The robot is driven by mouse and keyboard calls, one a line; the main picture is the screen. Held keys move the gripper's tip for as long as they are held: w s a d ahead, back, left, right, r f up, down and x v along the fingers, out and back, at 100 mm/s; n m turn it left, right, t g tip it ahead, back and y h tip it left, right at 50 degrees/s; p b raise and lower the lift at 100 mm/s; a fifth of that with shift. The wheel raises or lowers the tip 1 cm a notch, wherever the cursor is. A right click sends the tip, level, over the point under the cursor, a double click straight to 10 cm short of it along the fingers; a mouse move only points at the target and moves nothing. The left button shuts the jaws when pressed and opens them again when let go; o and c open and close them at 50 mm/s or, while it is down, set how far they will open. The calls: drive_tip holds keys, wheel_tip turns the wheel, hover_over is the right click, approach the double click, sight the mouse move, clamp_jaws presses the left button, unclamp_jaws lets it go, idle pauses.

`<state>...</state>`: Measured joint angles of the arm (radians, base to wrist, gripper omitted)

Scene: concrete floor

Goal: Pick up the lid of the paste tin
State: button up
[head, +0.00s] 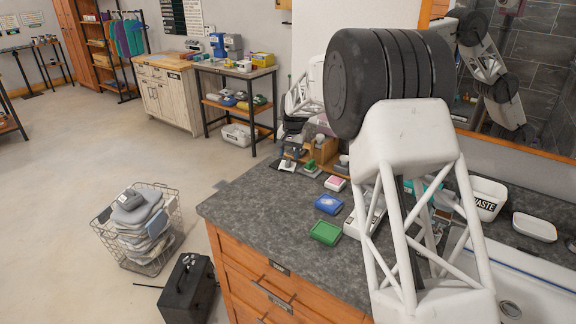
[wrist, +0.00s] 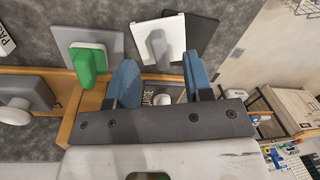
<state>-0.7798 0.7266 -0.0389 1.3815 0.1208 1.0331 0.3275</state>
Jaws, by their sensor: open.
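My gripper (wrist: 156,82) is open in the wrist view, its two blue fingers apart with nothing gripped. Between and below them, partly hidden by the gripper body, is a dark piece with a white label (wrist: 158,98) in a wooden rack (wrist: 90,100). I cannot tell whether this is the paste tin or its lid. A white label starting "PA" (wrist: 6,41) is cut off at the left edge of the wrist view; what it belongs to is not clear. In the head view my arm hides most of the gripper area, and no paste tin can be made out for sure.
A green-handled tool (wrist: 88,60) and a white plate with a grey handle (wrist: 158,42) lie close to the fingers. The counter's front left is bare.

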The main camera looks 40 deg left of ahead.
sight(288, 160)
drive_tip(key=shift+s+a+f, duration=0.1)
drive_tip(key=shift+a+f, duration=0.1)
drive_tip(key=shift+f, duration=1.65)
clamp_jaws()
drive_tip(key=shift+r, duration=0.1)
drive_tip(key=shift+r, duration=1.7)
drive_tip(key=s+d, duration=0.3)
drive_tip(key=s+d+r, duration=0.1)
drive_tip(key=s+d, duration=0.7)
drive_tip(key=shift+s+d+r, duration=0.15)
drive_tip(key=shift+r, duration=0.05)
